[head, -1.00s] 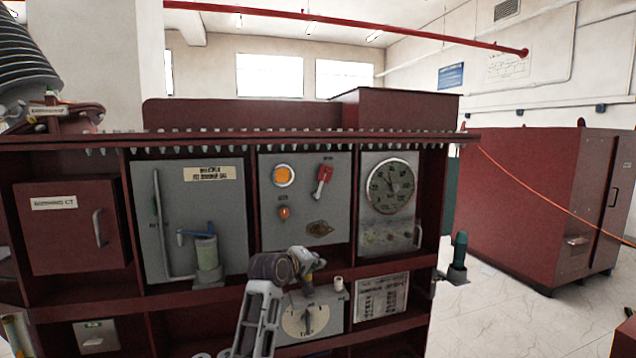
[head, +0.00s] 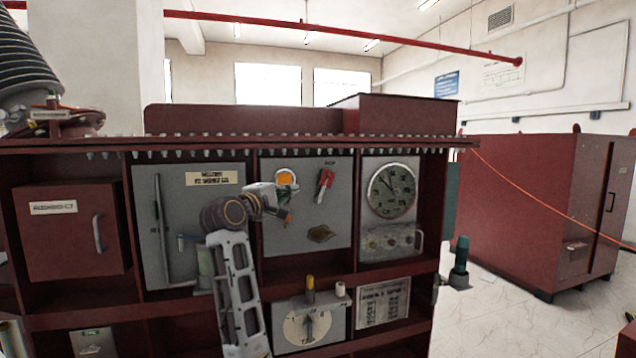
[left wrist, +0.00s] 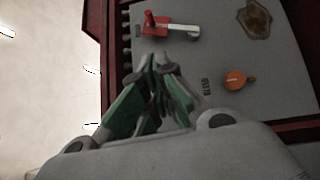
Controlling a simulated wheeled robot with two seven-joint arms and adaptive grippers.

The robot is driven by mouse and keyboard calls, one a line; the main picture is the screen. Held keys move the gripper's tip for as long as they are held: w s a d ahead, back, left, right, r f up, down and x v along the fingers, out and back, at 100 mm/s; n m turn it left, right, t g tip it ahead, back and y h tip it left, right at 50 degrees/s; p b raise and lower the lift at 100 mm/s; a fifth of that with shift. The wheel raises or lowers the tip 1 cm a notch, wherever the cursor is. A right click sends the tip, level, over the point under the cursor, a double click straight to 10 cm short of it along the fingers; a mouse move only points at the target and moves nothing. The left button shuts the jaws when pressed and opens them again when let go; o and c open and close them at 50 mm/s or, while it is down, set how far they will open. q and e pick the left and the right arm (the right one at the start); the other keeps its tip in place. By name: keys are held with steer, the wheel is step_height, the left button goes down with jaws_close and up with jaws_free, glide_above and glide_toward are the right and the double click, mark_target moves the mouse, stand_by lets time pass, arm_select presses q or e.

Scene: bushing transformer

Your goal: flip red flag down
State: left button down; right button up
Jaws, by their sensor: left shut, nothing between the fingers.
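The red flag (head: 326,180) is a red piece with a pale lower part, on the grey middle panel (head: 342,230). It slants down and to the left in the head view. In the left wrist view the flag (left wrist: 157,24) shows near the top, beyond the fingertips. My left gripper (head: 284,206) is in front of the panel, left of and a little below the flag, and apart from it. In the left wrist view the green fingers of my left gripper (left wrist: 161,65) are shut and empty. My right gripper is not in view.
An orange knob (left wrist: 236,80) stands right of my fingers in the wrist view. A dial gauge (head: 391,191) is right of the flag. A yellow-topped knob (head: 310,290) stands below. Red frame edges surround the panels.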

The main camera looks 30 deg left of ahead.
arm_select(q)
steer(key=shift+r, duration=0.2)
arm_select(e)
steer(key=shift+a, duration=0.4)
arm_select(q)
steer(key=shift+w, duration=0.1)
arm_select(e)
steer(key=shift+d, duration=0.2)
arm_select(q)
steer(key=p, duration=0.1)
glide_toward(324, 177)
steer(key=w+a, duration=0.3)
steer(key=shift+w+d+r+p, duration=0.25)
steer(key=shift+w+d+p, duration=0.2)
steer(key=shift+w+d, duration=0.75)
steer(key=shift+w, duration=0.05)
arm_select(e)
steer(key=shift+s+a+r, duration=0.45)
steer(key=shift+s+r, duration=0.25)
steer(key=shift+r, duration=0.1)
